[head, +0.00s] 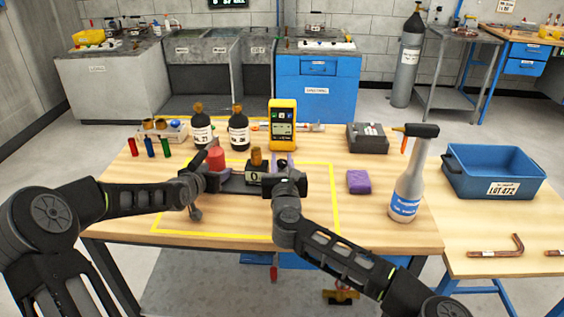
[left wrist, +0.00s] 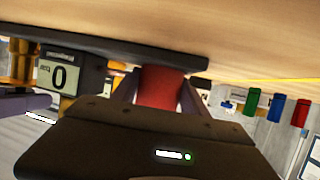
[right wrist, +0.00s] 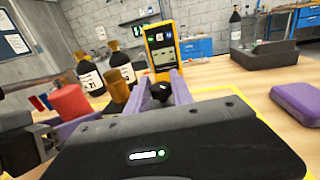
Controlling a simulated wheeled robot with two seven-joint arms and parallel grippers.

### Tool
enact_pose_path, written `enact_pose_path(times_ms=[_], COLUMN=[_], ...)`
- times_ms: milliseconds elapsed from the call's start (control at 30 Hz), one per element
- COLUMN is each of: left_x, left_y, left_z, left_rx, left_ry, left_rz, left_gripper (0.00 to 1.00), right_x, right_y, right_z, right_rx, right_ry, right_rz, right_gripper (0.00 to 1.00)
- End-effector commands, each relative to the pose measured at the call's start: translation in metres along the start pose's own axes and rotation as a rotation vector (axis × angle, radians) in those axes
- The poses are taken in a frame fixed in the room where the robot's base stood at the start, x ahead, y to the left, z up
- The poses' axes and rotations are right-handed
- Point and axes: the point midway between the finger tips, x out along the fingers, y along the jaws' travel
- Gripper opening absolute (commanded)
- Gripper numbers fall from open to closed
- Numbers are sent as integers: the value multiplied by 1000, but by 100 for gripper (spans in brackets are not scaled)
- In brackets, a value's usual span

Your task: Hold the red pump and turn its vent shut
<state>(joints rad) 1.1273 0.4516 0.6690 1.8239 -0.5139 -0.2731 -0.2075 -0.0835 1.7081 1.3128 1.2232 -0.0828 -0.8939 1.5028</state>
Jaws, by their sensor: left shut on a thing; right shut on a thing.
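The red pump (head: 215,158) stands on a dark base inside the yellow outline; its red body (left wrist: 162,86) shows between my left fingers. My left gripper (head: 214,172) is shut on this body from the left. A display reading 0 (left wrist: 60,73) sits beside it, with a brass cylinder (head: 256,157) above. My right gripper (head: 284,168) is at the base's right end, shut on a small black knob (right wrist: 161,92), seemingly the vent. The knob shows between the fingertips in the right wrist view; its exact turn is hard to tell.
Two dark bottles (head: 202,130) and a yellow meter (head: 282,125) stand behind the pump. A purple block (head: 359,181), a spray bottle (head: 408,190) and a blue bin (head: 493,172) are to the right.

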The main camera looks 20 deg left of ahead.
Motion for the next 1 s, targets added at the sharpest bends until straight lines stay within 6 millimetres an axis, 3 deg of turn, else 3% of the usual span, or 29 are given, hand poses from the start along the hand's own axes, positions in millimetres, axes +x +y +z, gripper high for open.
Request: enact_pose_path(times_ms=[300, 733, 767, 1000], left_x=[0, 0, 0, 0], left_y=[1, 1, 0, 0], left_z=[-1, -1, -1, -1], left_rx=[4, 3, 3, 3], left_ry=[2, 2, 2, 1], left_rz=[2, 1, 1, 1], left_gripper=[0, 0, 0, 0], right_x=[0, -1, -1, 0], right_y=[-1, 0, 0, 0], right_z=[0, 0, 0, 0], right_rx=[0, 1, 1, 0], right_ry=[0, -1, -1, -1], right_rz=[-136, -151, -151, -150], right_gripper=[0, 0, 29, 49])
